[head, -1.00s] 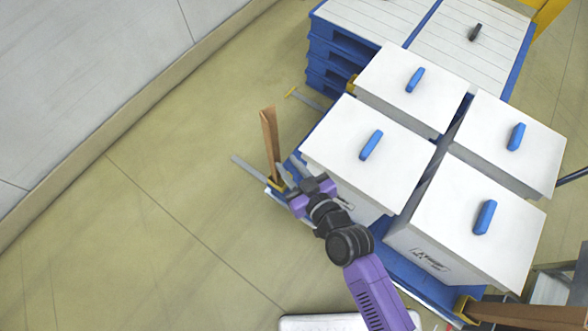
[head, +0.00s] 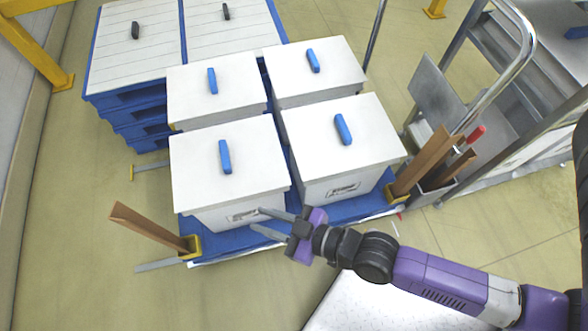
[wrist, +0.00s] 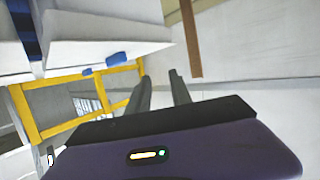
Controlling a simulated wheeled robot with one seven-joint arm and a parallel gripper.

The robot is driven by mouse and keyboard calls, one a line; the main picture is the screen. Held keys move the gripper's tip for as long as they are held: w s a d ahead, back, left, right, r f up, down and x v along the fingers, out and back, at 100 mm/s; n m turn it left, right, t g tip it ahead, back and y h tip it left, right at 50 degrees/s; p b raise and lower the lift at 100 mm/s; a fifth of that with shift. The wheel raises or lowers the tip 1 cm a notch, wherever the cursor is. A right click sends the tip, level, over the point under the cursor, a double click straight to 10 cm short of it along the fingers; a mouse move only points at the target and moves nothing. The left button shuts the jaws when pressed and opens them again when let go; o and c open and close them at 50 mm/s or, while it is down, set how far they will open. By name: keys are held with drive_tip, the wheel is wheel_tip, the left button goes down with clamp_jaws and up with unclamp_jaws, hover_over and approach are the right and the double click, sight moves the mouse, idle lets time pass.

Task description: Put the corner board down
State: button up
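A brown corner board (head: 150,228) stands at the front left corner of the blue pallet (head: 225,240), its foot in a yellow corner bracket (head: 191,246). A brown board also shows at the top of the wrist view (wrist: 190,38). Another brown corner board (head: 421,160) stands at the front right corner, its foot in a second yellow bracket (head: 397,193). My gripper (head: 258,219) is in front of the white boxes, right of the left board and apart from it. Its two fingers are spread with nothing between them, also in the wrist view (wrist: 162,86).
Several white lidded boxes (head: 215,170) with blue handles fill the pallet. A grey bin (head: 436,192) holding brown boards stands at right beside a metal step frame (head: 500,100). The floor at left (head: 70,230) is clear.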

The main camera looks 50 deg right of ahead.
drive_tip(key=s+d+r+m+h, duration=0.1)
drive_tip(key=s+d+r, duration=0.2)
drive_tip(key=s+r, duration=0.4)
drive_tip(key=s+d+r+m+h, duration=0.2)
drive_tip(key=s+d+r, duration=0.1)
drive_tip(key=s+r, duration=0.4)
drive_tip(key=shift+t, duration=0.4)
drive_tip(key=shift+r, duration=0.1)
wheel_tip(320, 180, up, 8)
drive_tip(key=p, duration=0.8)
drive_tip(key=shift+r, duration=0.25)
